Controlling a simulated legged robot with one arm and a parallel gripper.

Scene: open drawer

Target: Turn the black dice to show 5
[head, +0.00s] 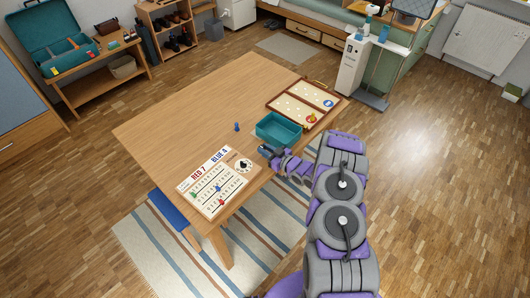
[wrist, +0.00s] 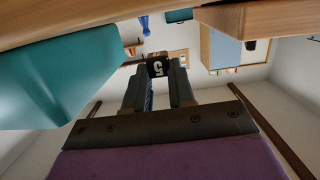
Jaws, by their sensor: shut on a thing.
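The black dice (wrist: 158,69) sits between the two fingertips of my gripper (wrist: 158,78) in the wrist view. A white 5 shows on the side facing the wrist camera. The fingers are shut on the dice, one on each side. Its other faces are hidden or too small to read. In the head view my gripper (head: 266,151) is at the table's near right edge, just in front of the teal tray (head: 278,128). I cannot make out the dice's faces there.
The wooden table (head: 180,110) is bare across its far left. A score board (head: 218,180) with a dial (head: 243,166) lies left of my gripper. A blue pawn (head: 237,127) stands behind it. A wooden-framed game board (head: 300,103) lies beyond the teal tray.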

